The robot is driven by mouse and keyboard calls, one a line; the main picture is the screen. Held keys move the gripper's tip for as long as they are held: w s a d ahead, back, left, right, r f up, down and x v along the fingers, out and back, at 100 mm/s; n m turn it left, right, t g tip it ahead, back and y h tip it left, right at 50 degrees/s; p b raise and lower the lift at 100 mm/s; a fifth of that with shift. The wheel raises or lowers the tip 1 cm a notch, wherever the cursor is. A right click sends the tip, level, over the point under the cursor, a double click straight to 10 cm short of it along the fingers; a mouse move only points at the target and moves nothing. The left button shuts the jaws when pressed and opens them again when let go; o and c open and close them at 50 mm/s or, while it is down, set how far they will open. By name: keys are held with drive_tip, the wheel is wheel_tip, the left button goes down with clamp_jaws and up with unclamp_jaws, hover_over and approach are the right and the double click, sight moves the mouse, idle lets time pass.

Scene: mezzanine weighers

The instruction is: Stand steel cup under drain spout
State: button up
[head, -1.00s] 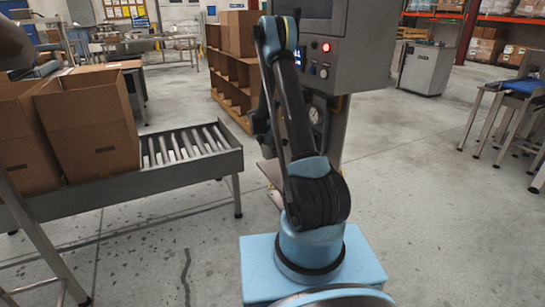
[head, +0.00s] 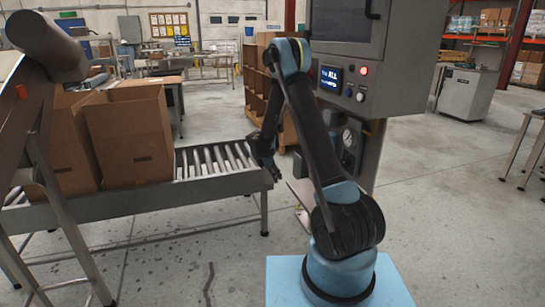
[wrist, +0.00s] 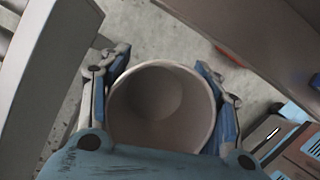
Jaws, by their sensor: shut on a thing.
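My gripper (wrist: 165,76) is shut on the steel cup (wrist: 150,148), with a finger on each side of it. In the wrist view I look into the cup's open, empty round mouth. In the head view my gripper (head: 264,158) hangs just past the conveyor's end, left of the control cabinet's post; the cup cannot be made out there. A round gauge (head: 347,138) with dark fittings (head: 350,157) below it is fixed to the post. I cannot make out a drain spout clearly, as my arm covers part of this area.
The roller conveyor (head: 225,188) carries open cardboard boxes (head: 130,140) at the left. The control cabinet (head: 395,75) with screen and red light stands behind my arm. A wooden shelf (head: 258,95) is further back. Open concrete floor (head: 455,220) lies at the right.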

drive_tip(key=s+d+r+m+g, duration=0.2)
drive_tip(key=d+r+m, duration=0.1)
drive_tip(key=d+m, duration=0.4)
drive_tip(key=s+d+r+m+g, duration=0.2)
drive_tip(key=d+r+m+g, duration=0.1)
drive_tip(key=d+m, duration=0.4)
drive_tip(key=d, duration=0.2)
drive_tip(key=shift+d+r+g, duration=0.3)
drive_tip(key=shift+d+r, duration=0.1)
drive_tip(key=shift+s, duration=0.1)
